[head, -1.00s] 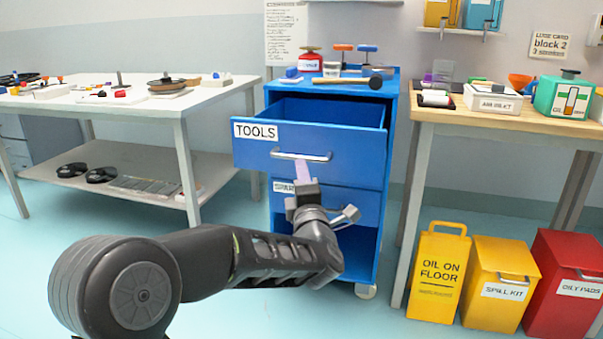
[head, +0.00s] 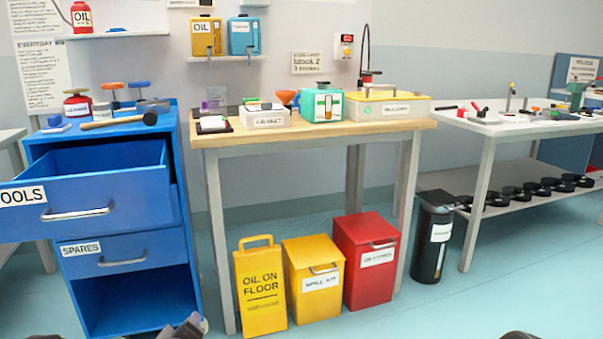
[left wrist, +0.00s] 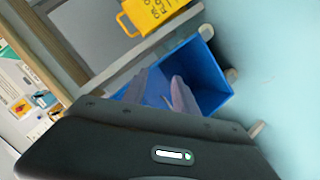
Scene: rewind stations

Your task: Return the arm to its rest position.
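My left gripper (head: 188,326) shows only in part at the bottom edge of the head view, in front of the blue cabinet's lower right corner. In the left wrist view its two fingers (left wrist: 160,90) stand apart with nothing between them, and a blue open compartment (left wrist: 212,78) lies beyond. The rest of my left arm is mostly below the head view. The blue cabinet (head: 185,215) has its TOOLS drawer (head: 130,200) pulled open and its SPARES drawer (head: 130,246) shut. My right gripper is not in view.
A wooden-topped table (head: 225,142) stands right of the cabinet. Under it are a yellow OIL ON FLOOR sign (head: 260,310), a yellow bin (head: 314,270) and a red bin (head: 368,280). A black canister (head: 432,250) stands farther right. The floor in front is clear.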

